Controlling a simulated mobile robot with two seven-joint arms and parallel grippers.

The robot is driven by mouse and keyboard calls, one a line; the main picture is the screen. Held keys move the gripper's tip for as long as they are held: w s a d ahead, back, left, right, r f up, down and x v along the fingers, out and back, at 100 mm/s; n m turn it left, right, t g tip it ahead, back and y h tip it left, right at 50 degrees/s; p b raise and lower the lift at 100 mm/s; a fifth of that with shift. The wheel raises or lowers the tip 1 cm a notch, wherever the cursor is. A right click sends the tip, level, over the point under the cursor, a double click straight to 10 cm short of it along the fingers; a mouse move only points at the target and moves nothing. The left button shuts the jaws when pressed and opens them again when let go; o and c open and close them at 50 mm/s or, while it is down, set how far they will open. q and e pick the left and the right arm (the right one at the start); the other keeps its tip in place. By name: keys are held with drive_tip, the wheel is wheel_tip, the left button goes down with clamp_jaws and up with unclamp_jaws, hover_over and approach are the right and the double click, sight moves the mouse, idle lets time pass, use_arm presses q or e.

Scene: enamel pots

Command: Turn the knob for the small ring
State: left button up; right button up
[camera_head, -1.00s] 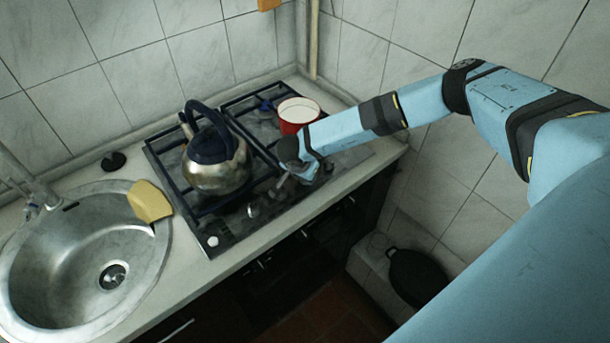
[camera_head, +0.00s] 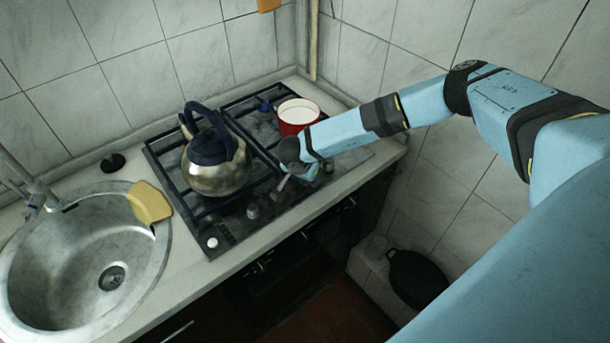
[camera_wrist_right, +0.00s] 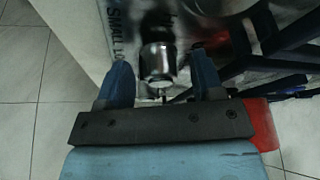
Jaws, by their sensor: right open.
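The gas hob (camera_head: 232,229) has a row of knobs along its front edge. In the wrist view a silver knob (camera_wrist_right: 157,60) stands between the two blue fingers of my right gripper (camera_wrist_right: 160,68), which are open on either side of it. A gap shows on each side of the knob. Lettering reading "SMALL" (camera_wrist_right: 113,25) is printed beside it, partly cut off. In the head view my right gripper (camera_head: 290,182) is low at the hob's front right and mostly hidden by its wrist. My left gripper is not in view.
A steel kettle (camera_head: 214,172) stands on the left of the hob, and a red pot (camera_head: 297,115) at the back right, near my right forearm. A sink (camera_head: 70,285) with a yellow sponge (camera_head: 149,202) is on the left. A silver knob (camera_head: 252,211) sits left of my gripper.

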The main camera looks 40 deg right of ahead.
drive_tip(key=shift+a+r, duration=0.1)
drive_tip(key=shift+r, duration=0.05)
drive_tip(key=b+v, duration=0.1)
drive_tip(key=v, duration=1.2)
drive_tip(key=shift+r+b, duration=0.25)
drive_tip(key=shift+b, duration=0.15)
drive_tip(key=shift+s, duration=0.1)
